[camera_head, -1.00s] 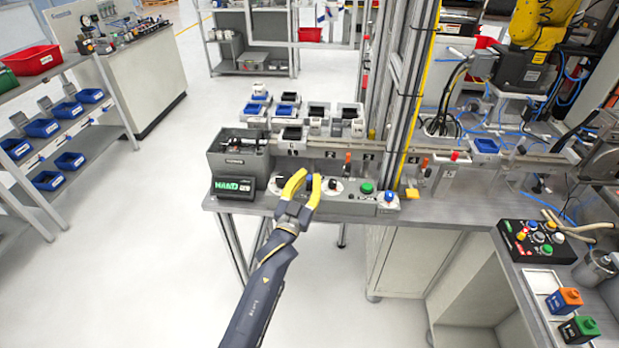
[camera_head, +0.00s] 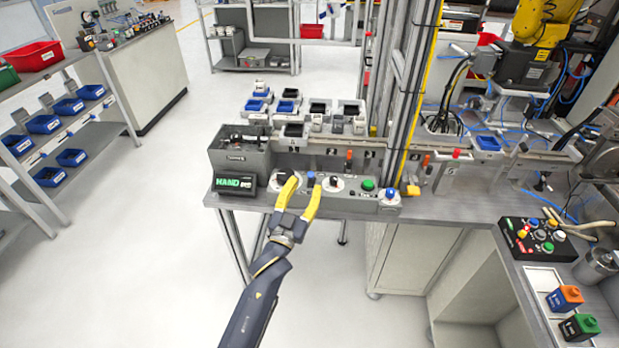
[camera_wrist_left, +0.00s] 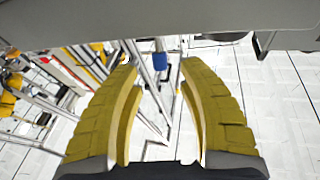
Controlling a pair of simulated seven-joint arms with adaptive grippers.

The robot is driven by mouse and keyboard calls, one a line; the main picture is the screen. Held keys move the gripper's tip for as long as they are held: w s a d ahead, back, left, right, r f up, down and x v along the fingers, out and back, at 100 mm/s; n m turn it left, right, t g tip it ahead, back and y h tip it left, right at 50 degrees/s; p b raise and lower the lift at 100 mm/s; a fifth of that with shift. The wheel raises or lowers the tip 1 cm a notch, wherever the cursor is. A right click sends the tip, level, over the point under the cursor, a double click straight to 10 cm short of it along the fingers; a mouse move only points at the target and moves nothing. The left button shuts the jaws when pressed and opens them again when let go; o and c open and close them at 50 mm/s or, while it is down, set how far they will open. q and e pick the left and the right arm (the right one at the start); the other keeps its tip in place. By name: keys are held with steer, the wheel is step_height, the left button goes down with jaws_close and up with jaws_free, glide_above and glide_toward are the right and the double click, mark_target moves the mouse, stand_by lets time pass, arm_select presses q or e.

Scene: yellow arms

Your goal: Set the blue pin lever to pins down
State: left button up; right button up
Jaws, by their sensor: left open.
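The blue pin lever (camera_head: 310,178) is a small blue handle on the front of the grey control panel (camera_head: 352,202), between two round white dials. My left gripper (camera_head: 304,184) is open in front of the panel, its yellow fingers pointing at it. The lever shows just by the right fingertip. In the left wrist view the blue handle (camera_wrist_left: 160,61) hangs under a grey edge, between and just beyond the open fingertips (camera_wrist_left: 157,70). I see no contact with it. Which way the lever is set is too small to tell. My right gripper is not in view.
A green button (camera_head: 367,185) and a blue knob (camera_head: 390,195) sit to the right on the panel. A HAND display box (camera_head: 235,187) stands at its left end. Upright metal posts (camera_head: 393,100) rise behind. Open floor lies left of the bench.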

arm_select(q)
steer(key=v, duration=0.7)
steer(key=shift+s, duration=0.3)
steer(key=shift+a+f, duration=0.1)
steer(key=shift+f, duration=0.1)
steer(key=s+a+f+g+y, duration=0.2)
steer(key=f+g, duration=0.2)
steer(key=f, duration=1.3)
steer(key=s+a+f+g+y, duration=0.2)
steer(key=a+f+g, duration=0.1)
steer(key=f, duration=1.4)
steer(key=s+a+f+n+g+y, duration=0.1)
steer(key=s+a+f+g, duration=0.15)
steer(key=s+f, duration=0.45)
steer(key=s+a+f+g, duration=0.25)
steer(key=s+f, duration=0.25)
steer(key=f, duration=0.5)
steer(key=s+a+f+g+y, duration=0.1)
steer(key=s+f, duration=0.4)
steer(key=s, duration=0.7)
steer(key=s+a+f+g, duration=0.3)
steer(key=s+a+f, duration=0.2)
steer(key=s, duration=0.7)
steer(key=s+a+f+g+y, duration=0.1)
steer(key=s+a+f, duration=0.4)
steer(key=s, duration=0.7)
steer(key=shift+s+f+n+g+y, duration=0.2)
steer(key=shift+n+g+y, duration=0.15)
steer(key=shift+g, duration=0.45)
steer(key=shift+w, duration=0.1)
